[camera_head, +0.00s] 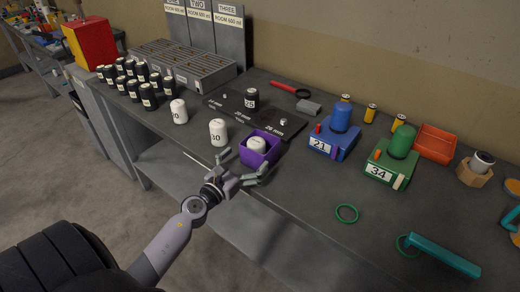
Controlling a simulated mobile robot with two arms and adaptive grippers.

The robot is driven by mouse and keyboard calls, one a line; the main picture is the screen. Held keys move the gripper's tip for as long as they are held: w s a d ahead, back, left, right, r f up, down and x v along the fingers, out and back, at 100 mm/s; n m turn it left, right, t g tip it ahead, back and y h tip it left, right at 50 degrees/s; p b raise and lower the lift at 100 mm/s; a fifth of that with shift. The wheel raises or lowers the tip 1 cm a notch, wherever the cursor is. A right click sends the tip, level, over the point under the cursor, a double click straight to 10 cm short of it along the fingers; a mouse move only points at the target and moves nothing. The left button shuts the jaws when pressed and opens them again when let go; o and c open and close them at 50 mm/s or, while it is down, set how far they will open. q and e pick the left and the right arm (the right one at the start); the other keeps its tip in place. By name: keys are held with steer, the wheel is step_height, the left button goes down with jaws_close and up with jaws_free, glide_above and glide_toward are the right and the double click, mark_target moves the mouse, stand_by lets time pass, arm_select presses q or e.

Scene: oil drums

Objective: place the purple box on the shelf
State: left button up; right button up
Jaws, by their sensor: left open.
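The purple box (269,156) is a small open-topped box near the front edge of the grey workbench. A white rounded canister (257,145) sits inside it. My left gripper (244,168) is open at the near side of the box, its fingers spread toward the box's front. I cannot tell whether the fingers touch it. A grey lower shelf (172,165) shows under the bench at left, its visible part bare. My right gripper is not in view.
White canisters (218,132) stand left of the box, and several black ones (148,97) farther left. A blue box marked 21 (334,141) and a green box marked 34 (392,169) stand to the right. A green ring (347,213) lies near the front edge.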

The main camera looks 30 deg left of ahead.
mark_target(260, 146)
arm_select(q)
steer(key=shift+w, duration=0.8)
steer(key=w, duration=0.3)
steer(key=w+p, duration=0.1)
steer(key=shift+w+d+r, duration=0.25)
steer(key=shift+w+f, duration=0.1)
steer(key=shift+w, duration=0.3)
steer(key=shift+s, duration=0.1)
steer(key=shift+c, duration=0.6)
steer(key=c, duration=1.2)
